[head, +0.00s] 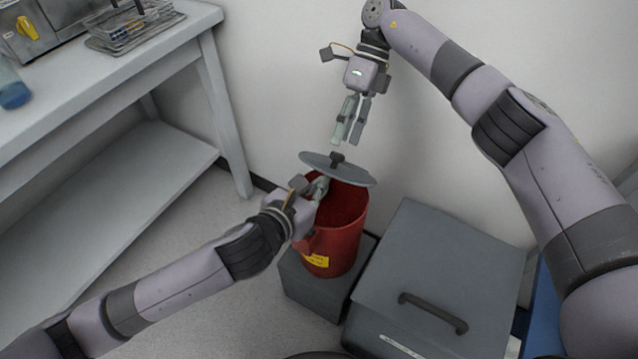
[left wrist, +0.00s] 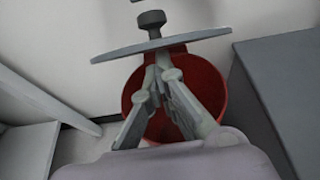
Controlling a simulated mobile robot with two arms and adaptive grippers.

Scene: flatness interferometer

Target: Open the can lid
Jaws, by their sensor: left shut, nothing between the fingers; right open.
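The red can (head: 345,240) stands upright on a grey block, with a yellow label on its front. Its round grey lid (head: 312,159) is above the mouth, with a gap through which the red inside shows. The lid has a dark knob on top. In the left wrist view, the lid (left wrist: 120,52) is seen nearly edge-on over the red can (left wrist: 209,83). My left gripper (head: 321,184) is shut and empty at the can's mouth, just below the lid; whether it touches the lid is unclear. My right gripper (head: 347,142) is open and empty, pointing down just above the knob (head: 337,158).
A grey box (head: 440,255) with a dark handle stands right of the can. The grey block (head: 309,288) under the can is close to it. A white bench (head: 165,38) with a wire basket (head: 133,27) is at the left. The wall is close behind.

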